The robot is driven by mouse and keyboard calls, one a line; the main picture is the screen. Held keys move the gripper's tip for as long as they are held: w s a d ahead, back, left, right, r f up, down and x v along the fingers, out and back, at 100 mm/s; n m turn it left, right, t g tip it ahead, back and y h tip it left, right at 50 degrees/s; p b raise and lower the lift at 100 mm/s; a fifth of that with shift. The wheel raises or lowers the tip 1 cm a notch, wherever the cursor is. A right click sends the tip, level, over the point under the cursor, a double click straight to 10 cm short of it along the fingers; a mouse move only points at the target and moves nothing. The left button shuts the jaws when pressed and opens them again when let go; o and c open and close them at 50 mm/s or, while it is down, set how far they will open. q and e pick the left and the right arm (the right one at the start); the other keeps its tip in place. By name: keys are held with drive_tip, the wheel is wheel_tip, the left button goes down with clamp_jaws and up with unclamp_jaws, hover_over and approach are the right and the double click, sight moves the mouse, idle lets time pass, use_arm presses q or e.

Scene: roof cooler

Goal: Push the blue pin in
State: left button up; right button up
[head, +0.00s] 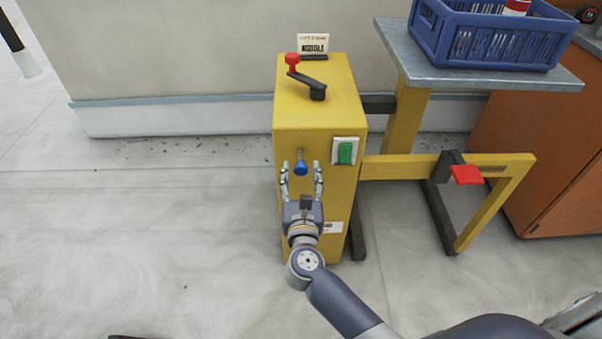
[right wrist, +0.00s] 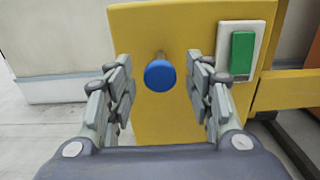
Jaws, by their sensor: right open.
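The blue pin (head: 301,168) has a round blue knob on a thin metal shaft that sticks out of the front of a yellow box (head: 318,112). In the right wrist view the blue knob (right wrist: 160,75) faces the camera, with a length of shaft showing behind it. My right gripper (head: 302,168) is open in front of the box, its fingers spread to the left and right of the knob. In the right wrist view the fingers (right wrist: 160,90) appear apart from the knob, with nothing held. My left gripper is not in view.
A green rocker switch (head: 345,152) in a white frame sits right of the pin. A red-knobbed crank (head: 306,78) is on the box top. A yellow frame with a red pedal (head: 466,174) and a table with a blue crate (head: 488,40) stand right. The floor at left is clear.

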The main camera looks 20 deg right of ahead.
sight(301, 162)
drive_tip(key=shift+w+d, duration=0.1)
drive_tip(key=shift+w, duration=0.2)
clamp_jaws()
drive_tip(key=x, duration=0.3)
drive_tip(key=shift+w+d, duration=0.1)
drive_tip(key=shift+w, duration=0.2)
drive_tip(key=shift+w+d+r, duration=0.1)
drive_tip(key=shift+r, duration=0.05)
drive_tip(key=shift+c, duration=1.1)
unclamp_jaws()
drive_tip(key=shift+o, duration=1.1)
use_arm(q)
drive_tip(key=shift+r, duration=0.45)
